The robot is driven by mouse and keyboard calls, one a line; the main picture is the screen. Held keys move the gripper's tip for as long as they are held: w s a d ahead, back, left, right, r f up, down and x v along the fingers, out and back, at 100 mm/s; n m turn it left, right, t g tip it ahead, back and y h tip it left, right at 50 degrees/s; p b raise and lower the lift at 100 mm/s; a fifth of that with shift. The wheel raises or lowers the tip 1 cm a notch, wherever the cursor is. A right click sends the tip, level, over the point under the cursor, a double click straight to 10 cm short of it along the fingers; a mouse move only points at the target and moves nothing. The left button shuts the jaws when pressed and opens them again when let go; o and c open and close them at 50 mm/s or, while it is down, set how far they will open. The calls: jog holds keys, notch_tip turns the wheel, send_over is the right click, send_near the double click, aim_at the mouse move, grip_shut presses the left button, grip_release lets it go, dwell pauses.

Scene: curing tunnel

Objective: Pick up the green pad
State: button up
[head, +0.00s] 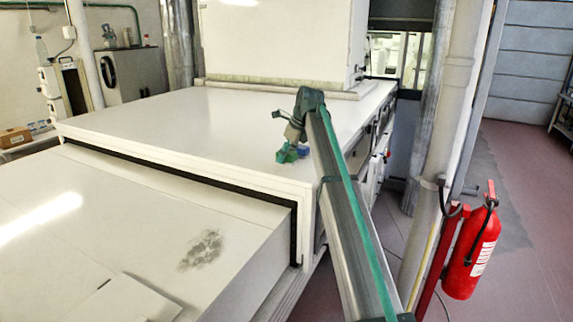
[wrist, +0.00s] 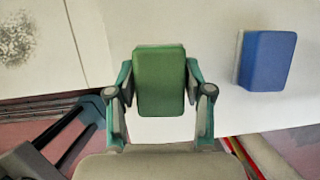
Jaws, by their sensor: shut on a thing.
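The green pad (wrist: 160,82) is a rounded block between the two fingers in the wrist view. My gripper (wrist: 158,98) is shut on it, with one finger at each side. In the head view my gripper (head: 291,150) is at the end of the arm, over the right part of the white machine top, and the pad is hard to tell from the green fingers. Whether the pad touches the surface or hangs just above it, I cannot tell.
A blue pad (wrist: 268,60) lies on the white top (head: 200,115), right of the green pad and apart from it. The top's edge drops to the floor nearby. A tall white housing (head: 275,45) stands behind. The top's left part is clear.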

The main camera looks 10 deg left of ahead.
jog(key=s+r+b, duration=0.6)
jog(key=s+r, duration=0.4)
jog(key=s, duration=0.4)
jog(key=shift+d+r, duration=0.25)
jog(key=shift+r, duration=0.1)
